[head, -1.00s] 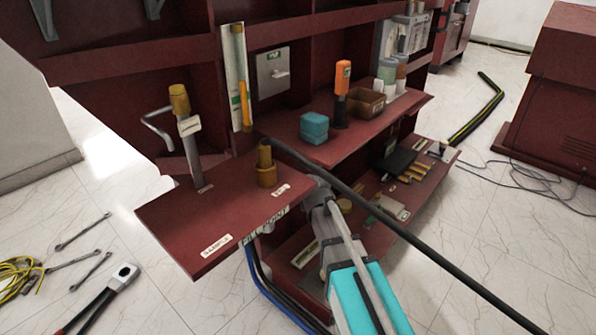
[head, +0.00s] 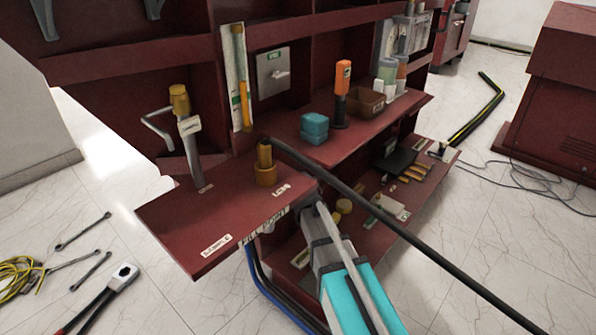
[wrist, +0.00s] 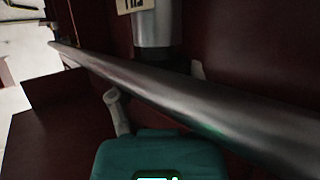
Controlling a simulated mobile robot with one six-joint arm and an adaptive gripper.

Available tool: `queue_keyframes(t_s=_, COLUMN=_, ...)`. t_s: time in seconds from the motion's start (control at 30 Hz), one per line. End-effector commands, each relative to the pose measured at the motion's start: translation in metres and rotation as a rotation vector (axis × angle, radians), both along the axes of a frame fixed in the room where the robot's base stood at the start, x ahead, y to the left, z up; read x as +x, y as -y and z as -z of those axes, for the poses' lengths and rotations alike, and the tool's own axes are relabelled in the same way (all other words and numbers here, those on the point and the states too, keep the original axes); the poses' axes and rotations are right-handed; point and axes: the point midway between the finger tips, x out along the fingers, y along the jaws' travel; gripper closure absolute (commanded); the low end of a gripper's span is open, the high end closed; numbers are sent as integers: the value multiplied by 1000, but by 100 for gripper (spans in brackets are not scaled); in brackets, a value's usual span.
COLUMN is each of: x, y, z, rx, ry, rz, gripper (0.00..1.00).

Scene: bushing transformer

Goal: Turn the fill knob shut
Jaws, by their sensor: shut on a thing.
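A red shelf (head: 190,222) has a FILL POINT plate (head: 264,227) on its front edge, with a pale round part (head: 268,229) just below. A brass fitting (head: 265,168) stands upright on the shelf. A grey post with a brass cap (head: 180,100) and a bent lever (head: 155,125) stands at its left. My gripper (head: 306,190) is at the shelf's right front edge, at the end of my grey and teal arm. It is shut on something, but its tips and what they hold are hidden. I cannot make out the fill knob for certain.
A long dark bar or hose (head: 400,238) runs from near the brass fitting and crosses close in the wrist view (wrist: 190,98). A teal box (head: 314,127), an orange-topped tool (head: 342,90) and a brown bin (head: 365,102) stand on the upper shelf.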

Motion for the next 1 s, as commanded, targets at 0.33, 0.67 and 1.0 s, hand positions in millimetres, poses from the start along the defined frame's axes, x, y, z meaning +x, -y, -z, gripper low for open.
queue_keyframes(t_s=0.33, x=-3, y=0, z=2, rx=3, ry=-6, rz=2, gripper=26)
queue_keyframes(t_s=0.67, x=-1, y=0, z=1, rx=1, ry=-2, rz=0, gripper=0)
queue_keyframes(t_s=1.0, x=0, y=0, z=0, rx=0, ry=-1, rz=-3, gripper=0)
